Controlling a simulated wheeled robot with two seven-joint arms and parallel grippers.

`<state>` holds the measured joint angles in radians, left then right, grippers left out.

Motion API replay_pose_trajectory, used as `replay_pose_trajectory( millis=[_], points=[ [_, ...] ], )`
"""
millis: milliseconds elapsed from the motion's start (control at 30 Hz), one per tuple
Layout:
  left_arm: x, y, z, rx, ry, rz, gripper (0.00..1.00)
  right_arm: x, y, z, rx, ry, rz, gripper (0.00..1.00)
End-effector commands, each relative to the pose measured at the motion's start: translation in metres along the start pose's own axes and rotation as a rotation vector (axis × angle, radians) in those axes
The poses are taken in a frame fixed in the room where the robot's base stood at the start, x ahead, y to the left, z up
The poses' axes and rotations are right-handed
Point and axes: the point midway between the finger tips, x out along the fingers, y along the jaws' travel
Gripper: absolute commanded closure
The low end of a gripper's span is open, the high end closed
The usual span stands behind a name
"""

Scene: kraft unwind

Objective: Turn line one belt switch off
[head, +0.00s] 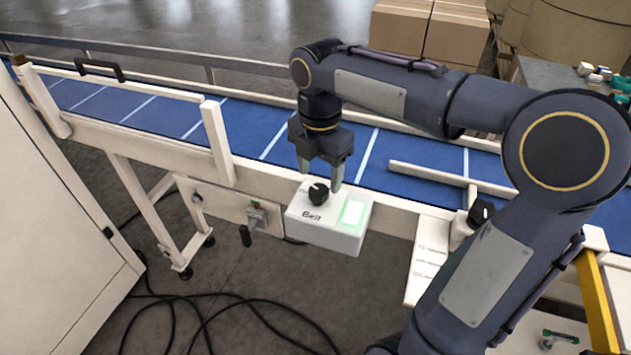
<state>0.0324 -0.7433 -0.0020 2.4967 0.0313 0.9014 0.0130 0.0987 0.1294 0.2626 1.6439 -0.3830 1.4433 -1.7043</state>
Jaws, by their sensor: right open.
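The belt switch box (322,237) is a white box on the near side of the conveyor, with "Belt" written by hand on it. Its black rotary knob (318,194) sits on the top face, left of a lit green lamp (352,212). My right gripper (321,182) points down at the knob, open, with one finger to each side of it at its upper edge. I cannot tell whether the fingers touch the knob. My left gripper is not in view.
A blue conveyor belt (190,122) runs behind the box. A lever switch (250,222) is mounted to its left. Another black knob (481,212) stands to the right, partly beside my right arm. Black cables (240,302) lie on the floor. Cardboard boxes (455,35) stand behind.

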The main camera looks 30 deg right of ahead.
Motion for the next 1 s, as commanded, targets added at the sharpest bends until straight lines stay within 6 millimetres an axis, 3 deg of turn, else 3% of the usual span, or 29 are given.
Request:
replay_pose_trajectory(
  millis=[233, 600, 933, 1000],
  points=[
    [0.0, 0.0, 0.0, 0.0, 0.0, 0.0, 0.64, 0.033, 0.0, 0.0, 0.002, 0.001, -0.001, 0.4],
    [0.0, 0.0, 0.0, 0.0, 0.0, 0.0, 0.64, 0.038, 0.0, 0.0, 0.003, 0.0, 0.001, 0.41],
    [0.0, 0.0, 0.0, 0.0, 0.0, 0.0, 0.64, 0.038, 0.0, 0.0, 0.002, 0.0, 0.002, 0.84],
    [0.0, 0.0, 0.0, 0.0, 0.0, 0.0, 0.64, 0.038, 0.0, 0.0, 0.003, 0.0, 0.002, 0.84]
  ],
)
